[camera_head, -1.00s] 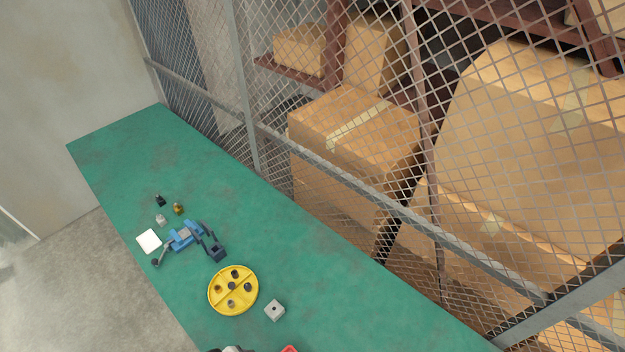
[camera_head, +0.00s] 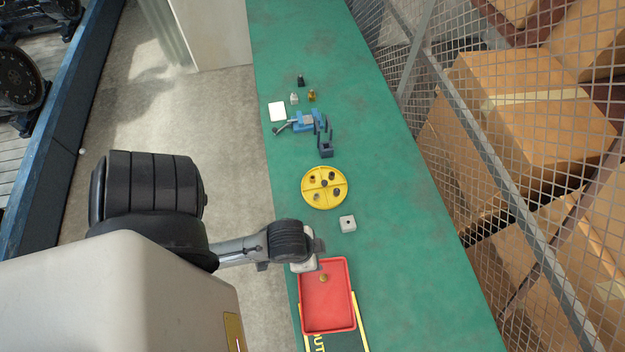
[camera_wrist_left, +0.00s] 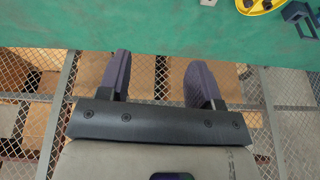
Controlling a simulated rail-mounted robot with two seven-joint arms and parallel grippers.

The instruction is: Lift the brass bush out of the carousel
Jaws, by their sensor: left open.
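The yellow round carousel (camera_head: 307,192) lies on the green bench in the head view, with several small dark and brownish parts in its compartments. At this size I cannot tell for sure which is the brass bush; a brownish ring-like part (camera_head: 312,179) sits in the upper left. The carousel's edge also shows at the top of the left wrist view (camera_wrist_left: 262,9). My left gripper (camera_head: 315,251) is beyond the carousel's lower side, over the red tray's upper end, apart from the carousel. In the wrist view its fingers (camera_wrist_left: 158,78) are open and empty. My right gripper is not in view.
A pale block with a hole (camera_head: 348,223) stands between carousel and red tray (camera_head: 340,312), which holds a small brass-coloured part (camera_head: 323,278). A blue fixture (camera_head: 308,122), dark holder (camera_head: 325,150), white plate (camera_head: 277,112) and small bottles stand beyond. A mesh fence borders the bench.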

